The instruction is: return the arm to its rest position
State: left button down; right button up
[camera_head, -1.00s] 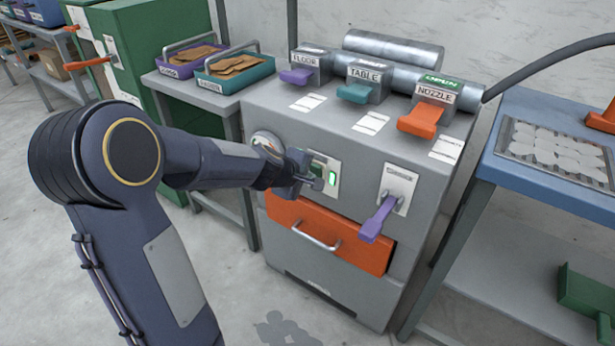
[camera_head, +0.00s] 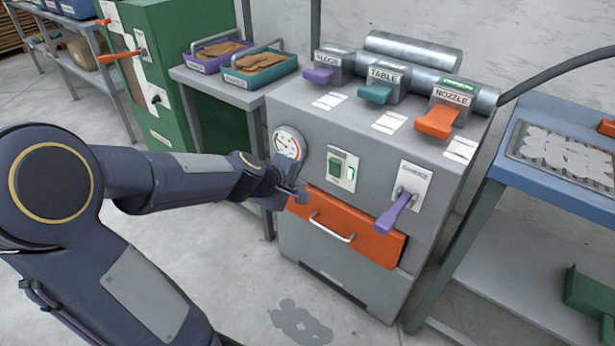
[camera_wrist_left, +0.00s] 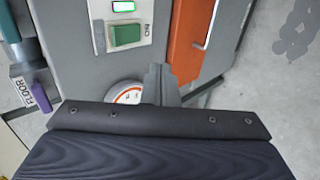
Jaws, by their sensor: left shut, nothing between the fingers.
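My left arm comes in from the left in the head view. My left gripper (camera_head: 298,190) is shut and empty, in front of the grey machine (camera_head: 330,130), just above the left end of its orange drawer (camera_head: 355,230). The gripper also shows in the left wrist view (camera_wrist_left: 160,80), pointing toward the machine front. The green rocker switch (camera_head: 335,168) with a lit green lamp is up and to the right of the gripper, apart from it. It shows in the left wrist view too (camera_wrist_left: 126,34). My right gripper is not in view.
A round gauge (camera_head: 289,143) is just above the gripper. A purple lever (camera_head: 396,212) sticks out at the right of the machine front. FLOOR, TABLE and NOZZLE levers (camera_head: 436,120) are on top. A blue table (camera_head: 550,180) stands right. Floor at lower left is open.

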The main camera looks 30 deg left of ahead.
pick_arm(q)
jog(key=shift+s+r, duration=0.15)
jog(key=shift+s, duration=0.3)
jog(key=s+d+r+m+g+h, duration=0.1)
jog(key=s+d+r+m+h, duration=0.3)
jog(key=s+d+m, duration=0.55)
jog(key=s+d+f+m+g, duration=0.25)
jog(key=s+m, duration=0.35)
jog(key=s, duration=0.5)
notch_tip(320, 180, up, 25)
jog(key=y+p, duration=0.1)
jog(key=p, duration=2.4)
jog(key=shift+d+g, duration=0.35)
jog(key=shift+d, duration=0.05)
